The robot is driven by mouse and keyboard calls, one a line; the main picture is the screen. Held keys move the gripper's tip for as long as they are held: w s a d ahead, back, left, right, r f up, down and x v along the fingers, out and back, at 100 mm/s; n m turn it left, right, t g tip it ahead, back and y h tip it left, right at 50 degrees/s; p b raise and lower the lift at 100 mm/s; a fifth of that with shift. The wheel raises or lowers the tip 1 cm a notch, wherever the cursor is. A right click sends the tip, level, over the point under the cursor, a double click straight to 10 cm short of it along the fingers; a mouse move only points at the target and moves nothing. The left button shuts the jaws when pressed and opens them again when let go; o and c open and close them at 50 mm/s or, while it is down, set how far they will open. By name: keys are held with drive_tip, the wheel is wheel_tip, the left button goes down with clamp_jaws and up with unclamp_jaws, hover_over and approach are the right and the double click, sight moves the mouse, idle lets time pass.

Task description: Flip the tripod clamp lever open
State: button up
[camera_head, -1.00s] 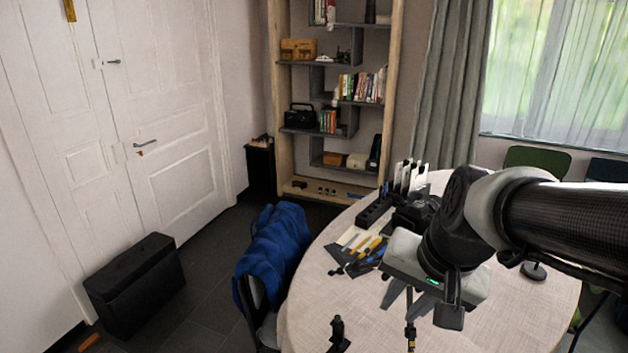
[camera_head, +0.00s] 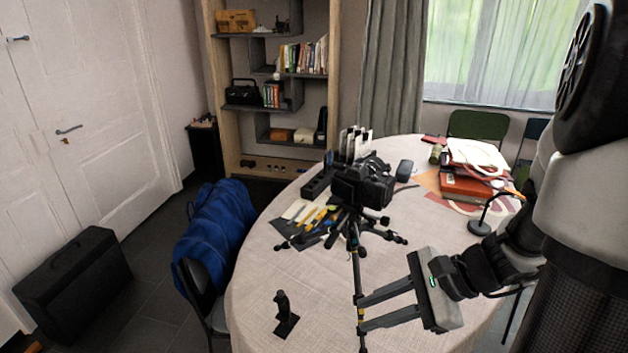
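A black camera (camera_head: 365,185) sits on a dark tripod (camera_head: 350,236) with spread legs on the round table. A long thin dark pole, apparently the tripod's near leg (camera_head: 357,275), runs down toward the bottom of the view, with a small yellow part low on it. My gripper (camera_head: 361,315) is to the right of this leg, its two grey fingers pointing left, apart and open. The fingertips reach up to the leg near the yellow part; I cannot tell whether they touch it. The clamp lever is too small to make out.
The table (camera_head: 262,290) has a clear front left, except a small black stand (camera_head: 284,315). Pens and tools (camera_head: 312,217) lie left of the tripod. A desk lamp (camera_head: 482,226) and red books (camera_head: 465,187) are at right. A chair with a blue cloth (camera_head: 215,228) stands at left.

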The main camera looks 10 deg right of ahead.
drive_tip(key=w+d+m+t+y+b, duration=0.1)
drive_tip(key=w+d+m+t+y, duration=0.1)
drive_tip(key=w+d+m+t, duration=0.3)
drive_tip(key=m+t+h, duration=0.3)
drive_tip(key=m+t, duration=0.5)
approach(371, 224)
drive_tip(key=b+x, duration=0.2)
drive_tip(key=x, duration=0.8)
drive_tip(key=shift+w+d+f, duration=0.1)
drive_tip(key=shift+w+f, duration=0.1)
drive_tip(key=shift+w, duration=0.05)
drive_tip(key=shift+c, duration=0.3)
clamp_jaws()
